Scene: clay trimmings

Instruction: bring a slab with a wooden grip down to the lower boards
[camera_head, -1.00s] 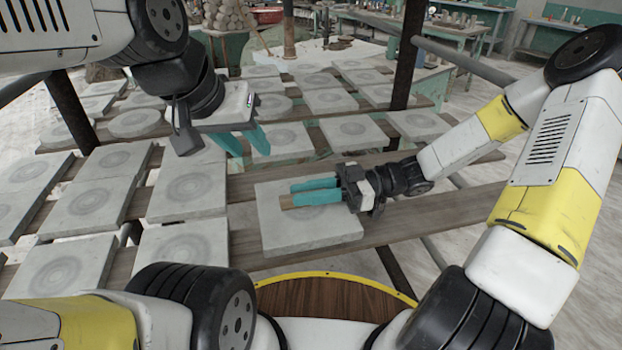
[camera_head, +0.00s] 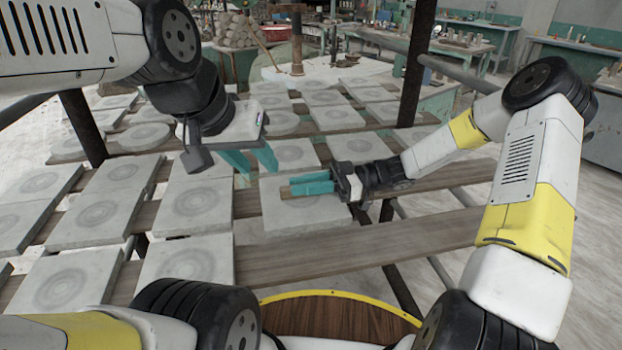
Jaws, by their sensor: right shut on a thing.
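A grey square slab (camera_head: 300,218) with a faint round mark sits mid-picture, over or on the second plank back. My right gripper (camera_head: 311,183) is shut on its wooden grip (camera_head: 286,193), of which only a brown end shows between the teal fingers. I cannot tell whether the slab touches the plank under it. The near wooden board (camera_head: 370,250) is bare in front of the slab, and another board (camera_head: 440,178) stretches out to the right. My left gripper (camera_head: 252,161) is open and empty, its fingers pointing down above the slabs left of the held one.
Several similar slabs lie close together on the left, one of them a near slab (camera_head: 190,262), and more fill the boards behind. A dark upright post (camera_head: 416,65) stands behind my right wrist. The near board's right part is free.

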